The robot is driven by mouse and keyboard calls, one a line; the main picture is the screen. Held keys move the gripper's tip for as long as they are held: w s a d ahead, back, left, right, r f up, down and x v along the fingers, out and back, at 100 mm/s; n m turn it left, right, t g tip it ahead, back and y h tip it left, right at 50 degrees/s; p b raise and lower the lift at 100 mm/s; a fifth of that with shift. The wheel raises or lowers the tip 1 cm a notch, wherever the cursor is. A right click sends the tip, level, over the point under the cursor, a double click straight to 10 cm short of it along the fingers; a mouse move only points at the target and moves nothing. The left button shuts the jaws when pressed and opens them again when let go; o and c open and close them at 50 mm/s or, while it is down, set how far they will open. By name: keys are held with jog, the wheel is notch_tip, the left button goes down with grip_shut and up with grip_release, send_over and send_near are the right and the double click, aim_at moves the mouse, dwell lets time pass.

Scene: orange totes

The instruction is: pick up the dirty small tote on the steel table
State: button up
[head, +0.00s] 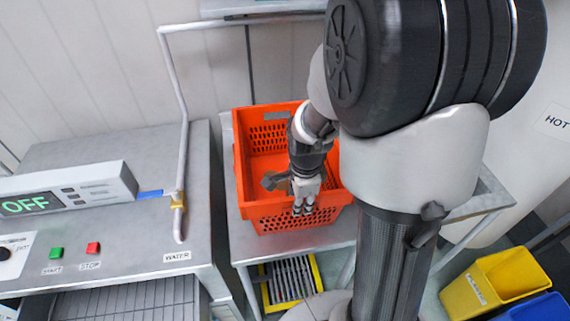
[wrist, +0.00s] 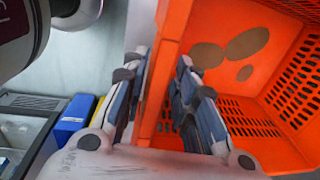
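An orange tote (head: 262,180) with slotted walls stands upright on the steel table (head: 290,243). In the wrist view the tote (wrist: 228,20) fills the right side, and brown stains (wrist: 247,43) mark its inner wall. My gripper (head: 303,208) is at the tote's near wall, pointing down. In the wrist view my gripper (wrist: 163,100) is open, with one finger on the outer side of a tote wall and the other on the inner side. I cannot tell whether either finger touches the wall. My arm hides part of the tote's right side in the head view.
A washing machine (head: 90,175) with an OFF display and a bent pipe (head: 183,110) stands close at the left. A yellow bin (head: 495,283) and a blue bin (head: 540,308) are at the lower right. A yellow-edged crate (head: 290,282) sits under the table.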

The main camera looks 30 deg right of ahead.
jog(key=f, duration=0.3)
jog(key=shift+w+f+b, duration=0.15)
jog(key=shift+w+b, duration=0.1)
jog(key=shift+b, duration=0.1)
jog(key=shift+c, duration=0.2)
grip_shut()
jog(key=shift+s, duration=0.15)
dwell(0.4)
